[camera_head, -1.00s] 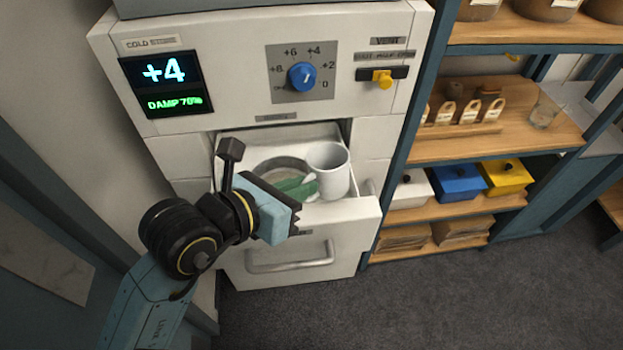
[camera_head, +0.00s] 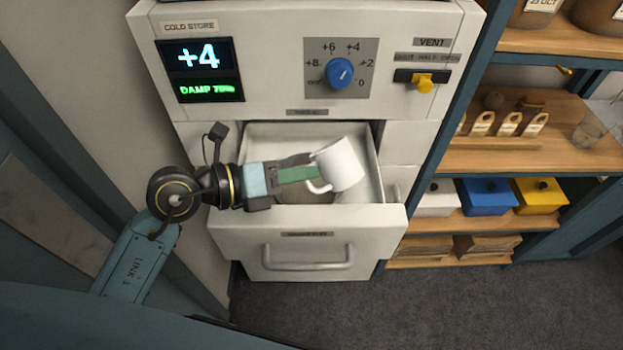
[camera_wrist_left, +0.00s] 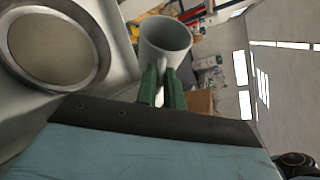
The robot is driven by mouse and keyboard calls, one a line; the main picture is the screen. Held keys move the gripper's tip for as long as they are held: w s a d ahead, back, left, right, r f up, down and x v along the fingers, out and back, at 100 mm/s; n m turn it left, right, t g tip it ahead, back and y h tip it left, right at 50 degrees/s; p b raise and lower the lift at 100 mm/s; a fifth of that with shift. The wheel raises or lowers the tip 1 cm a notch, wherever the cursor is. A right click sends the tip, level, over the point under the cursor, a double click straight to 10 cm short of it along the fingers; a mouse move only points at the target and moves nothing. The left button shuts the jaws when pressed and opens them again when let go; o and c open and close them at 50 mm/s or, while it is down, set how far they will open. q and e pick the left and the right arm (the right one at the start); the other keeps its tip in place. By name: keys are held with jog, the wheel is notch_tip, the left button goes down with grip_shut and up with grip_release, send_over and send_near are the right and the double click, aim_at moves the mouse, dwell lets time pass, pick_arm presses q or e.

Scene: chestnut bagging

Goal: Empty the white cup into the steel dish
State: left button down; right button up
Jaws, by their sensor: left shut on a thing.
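The white cup (camera_head: 343,165) is over the open drawer, tilted with its top leaning left in the head view. My left gripper (camera_head: 300,174) is shut on the cup at its handle side, with green finger pads. In the left wrist view the cup (camera_wrist_left: 166,42) shows its mouth and grey inner wall beyond the fingers (camera_wrist_left: 162,88). I cannot tell what lies deep inside it. The round steel dish (camera_wrist_left: 99,45) sits in the drawer, its middle dull grey-brown. In the head view the gripper and cup mostly cover the dish. My right gripper is not in view.
The drawer (camera_head: 310,222) is pulled out of the white cold store cabinet, and its walls surround the dish. The cabinet face with a blue knob (camera_head: 341,73) and yellow vent slider (camera_head: 423,82) rises behind. Wooden shelves (camera_head: 500,160) stand on the right.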

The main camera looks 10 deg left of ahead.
pick_arm(q)
jog(key=shift+r+n+b, duration=0.25)
jog(key=shift+n+b, duration=0.1)
jog(key=shift+n, duration=0.05)
jog(key=shift+w+a+r+n+h+b, duration=0.2)
jog(key=shift+a+n+h+b, duration=0.05)
jog(key=shift+n+h+b, duration=0.4)
jog(key=shift+w+a+r+n+h+b, duration=0.15)
jog(key=shift+a+r+n+h+b, duration=0.15)
jog(key=shift+n+b, duration=0.3)
dwell(0.9)
jog(key=shift+w+a+n+h+b, duration=0.45)
jog(key=shift+w+a+n+b, duration=0.15)
jog(key=shift+a+n, duration=0.2)
dwell(0.5)
jog(key=shift+s+d+r, duration=0.1)
jog(key=shift+d+n, duration=0.1)
jog(key=shift+n, duration=0.25)
jog(key=shift+p, duration=0.45)
jog(key=shift+r+n+t+h+p, duration=0.1)
jog(key=shift+n+t+h+p, duration=0.3)
jog(key=shift+n+p, duration=0.4)
